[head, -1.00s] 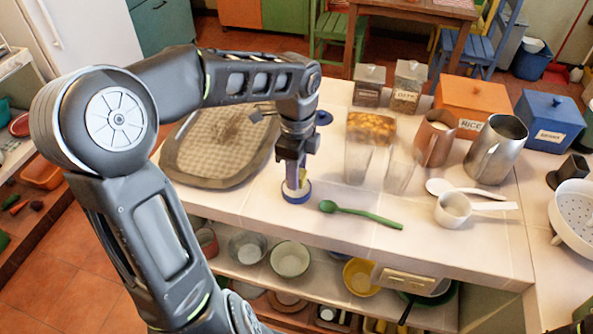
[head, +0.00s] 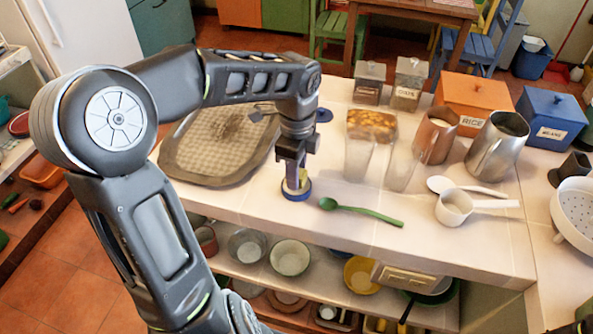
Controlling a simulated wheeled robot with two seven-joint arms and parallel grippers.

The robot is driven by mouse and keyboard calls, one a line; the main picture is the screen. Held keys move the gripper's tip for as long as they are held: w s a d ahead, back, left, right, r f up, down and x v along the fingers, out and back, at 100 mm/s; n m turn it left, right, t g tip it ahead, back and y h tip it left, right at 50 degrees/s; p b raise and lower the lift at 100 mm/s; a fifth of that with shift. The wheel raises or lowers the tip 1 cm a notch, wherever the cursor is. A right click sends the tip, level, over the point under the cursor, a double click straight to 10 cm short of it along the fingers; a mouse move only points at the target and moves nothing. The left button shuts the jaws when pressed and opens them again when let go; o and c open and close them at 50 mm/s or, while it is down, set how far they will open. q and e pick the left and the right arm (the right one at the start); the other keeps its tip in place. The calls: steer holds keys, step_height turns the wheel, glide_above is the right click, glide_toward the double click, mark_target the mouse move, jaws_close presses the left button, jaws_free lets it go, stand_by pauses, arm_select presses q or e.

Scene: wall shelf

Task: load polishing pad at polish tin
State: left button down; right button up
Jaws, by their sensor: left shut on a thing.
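The blue round polish tin (head: 297,194) sits on the pale counter near its front edge, directly below my left gripper (head: 292,172). My left gripper points down and is shut on a small pale yellowish thing, which seems to be the polishing pad (head: 303,178). The pad is at the tin's opening; the fingers hide most of it, and I cannot tell whether it touches the polish. A flat blue disc (head: 323,115), perhaps the tin's lid, lies behind my left wrist. My right gripper is not in view.
A green spoon (head: 360,212) lies just right of the tin. A large grey tray (head: 215,150) lies to the left. Clear glasses (head: 357,160), metal pitchers (head: 497,147) and a white measuring cup (head: 454,208) stand to the right. The counter's front edge is close.

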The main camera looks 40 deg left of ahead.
arm_select(q)
steer(key=shift+f, duration=0.3)
steer(key=shift+s+f, duration=0.1)
stand_by(1.6)
step_height(320, 180, up, 7)
steer(key=p, duration=0.6)
stand_by(1.0)
